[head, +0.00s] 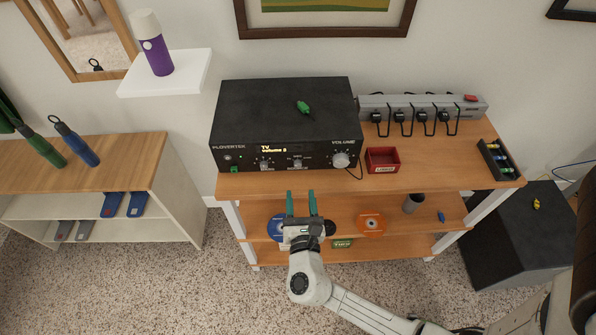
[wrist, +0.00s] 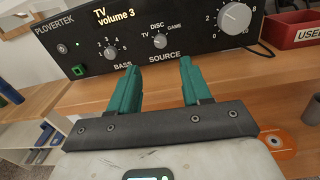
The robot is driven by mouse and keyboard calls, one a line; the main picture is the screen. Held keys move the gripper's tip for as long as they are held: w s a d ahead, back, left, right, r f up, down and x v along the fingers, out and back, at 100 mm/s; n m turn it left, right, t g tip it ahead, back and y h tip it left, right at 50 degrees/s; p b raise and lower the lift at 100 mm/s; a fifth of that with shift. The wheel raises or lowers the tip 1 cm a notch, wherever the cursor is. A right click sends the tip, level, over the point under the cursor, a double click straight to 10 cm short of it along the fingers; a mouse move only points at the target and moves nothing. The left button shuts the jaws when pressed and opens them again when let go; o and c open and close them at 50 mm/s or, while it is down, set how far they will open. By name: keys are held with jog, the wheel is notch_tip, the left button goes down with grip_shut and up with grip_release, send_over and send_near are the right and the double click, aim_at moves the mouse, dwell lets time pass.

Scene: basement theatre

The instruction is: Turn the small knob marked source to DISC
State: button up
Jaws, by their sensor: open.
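The black Plovertek amplifier (head: 285,115) stands on the wooden shelf top; its display reads "TV, volume 3". The small source knob (wrist: 160,41) is on its front, with TV, DISC and GAME printed around it. The knob also shows in the head view (head: 297,163). Which way its pointer faces is too small to tell. My gripper (head: 301,195) is open and empty, in front of the amplifier and apart from it. In the wrist view its teal fingers (wrist: 158,68) point at the panel, just below the source knob, one to each side.
The bass knob (wrist: 110,52) is left of the source knob, the large volume knob (wrist: 234,16) right. A red tray (head: 382,160) stands right of the amplifier, a power strip (head: 425,104) behind it. A green object (head: 304,107) lies on top. The shelf's front edge (wrist: 265,68) is close.

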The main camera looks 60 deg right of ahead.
aim_at(298, 166)
jog(key=x, duration=0.8)
jog(key=shift+w+d+p, duration=0.2)
jog(key=shift+d+p, duration=0.1)
jog(key=shift+p, duration=0.05)
grip_shut()
